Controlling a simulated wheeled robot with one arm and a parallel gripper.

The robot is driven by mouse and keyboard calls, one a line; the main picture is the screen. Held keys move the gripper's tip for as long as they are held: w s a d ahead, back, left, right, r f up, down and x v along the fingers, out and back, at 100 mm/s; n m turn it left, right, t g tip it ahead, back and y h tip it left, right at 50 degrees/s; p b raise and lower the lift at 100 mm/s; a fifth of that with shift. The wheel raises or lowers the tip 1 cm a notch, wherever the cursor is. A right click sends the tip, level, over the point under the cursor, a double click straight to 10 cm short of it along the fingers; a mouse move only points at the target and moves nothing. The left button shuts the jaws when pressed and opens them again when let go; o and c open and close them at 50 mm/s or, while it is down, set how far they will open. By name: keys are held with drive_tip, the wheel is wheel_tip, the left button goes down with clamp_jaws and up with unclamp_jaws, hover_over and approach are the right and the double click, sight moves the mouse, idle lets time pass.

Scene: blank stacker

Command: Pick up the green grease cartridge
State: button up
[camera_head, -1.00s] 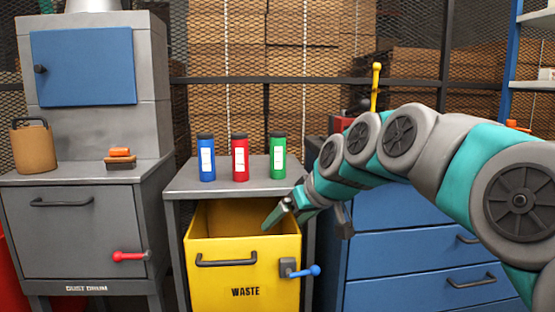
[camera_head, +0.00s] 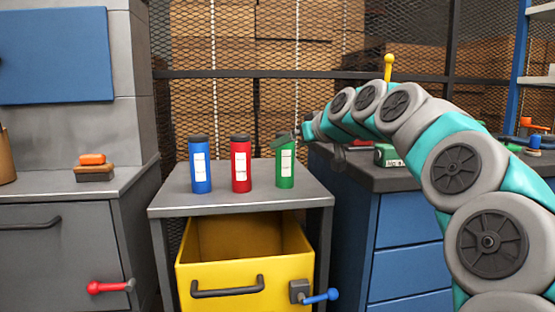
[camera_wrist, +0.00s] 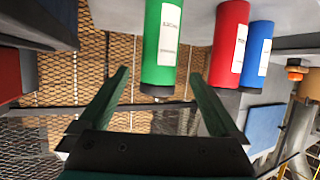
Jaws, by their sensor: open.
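The green grease cartridge (camera_head: 286,170) stands upright on the small grey table (camera_head: 240,202), rightmost of three in a row. It has a white label and a dark cap. In the wrist view the green cartridge (camera_wrist: 161,45) appears upside down, its capped end near the gap between my fingers. My gripper (camera_head: 287,140) is open at the height of the cartridge's top. The wrist view also shows my gripper (camera_wrist: 158,100) with its two green fingers apart. I cannot tell whether a finger touches the cap.
A red cartridge (camera_head: 241,166) stands close left of the green one, with a blue cartridge (camera_head: 200,166) beyond it. An open yellow waste drawer (camera_head: 245,285) sits below the tabletop. A blue cabinet (camera_head: 408,220) stands to the right, a grey unit (camera_head: 60,240) to the left.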

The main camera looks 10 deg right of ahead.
drive_tip(key=shift+x, duration=3.75)
drive_tip(key=shift+d+f, duration=0.1)
drive_tip(key=shift+c, duration=0.2)
clamp_jaws()
